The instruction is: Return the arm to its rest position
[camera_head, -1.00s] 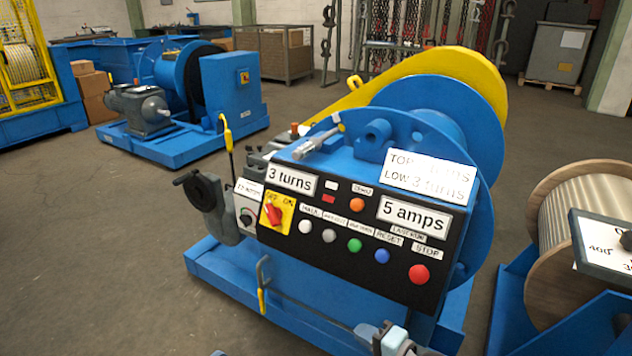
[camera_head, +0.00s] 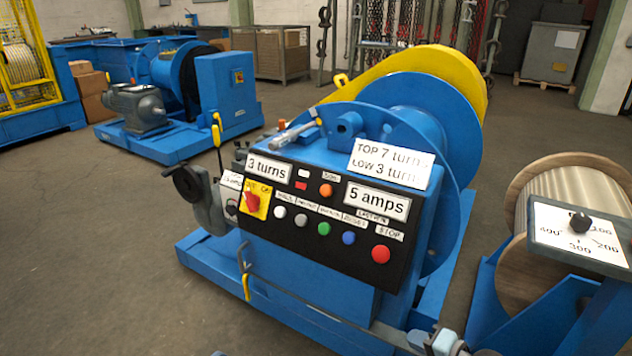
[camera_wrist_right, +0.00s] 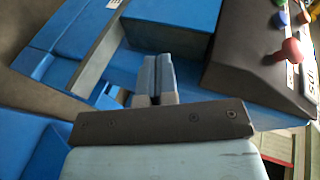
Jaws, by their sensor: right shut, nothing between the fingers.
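My right gripper (camera_head: 420,341) shows only partly at the bottom edge of the head view, in front of the blue winch's lower body. In the right wrist view its two fingers (camera_wrist_right: 155,64) are together with nothing between them, apart from the black control panel (camera_wrist_right: 248,62). Labels read "3 turns" and "5 amps".
A wooden spool (camera_head: 535,190) on a blue stand is at the right, with a grey dial plate (camera_head: 578,235) in front of it. A crank handle (camera_head: 188,184) and a yellow-tipped lever (camera_head: 246,285) stick out at the winch's left. Open floor (camera_head: 90,240) lies further left.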

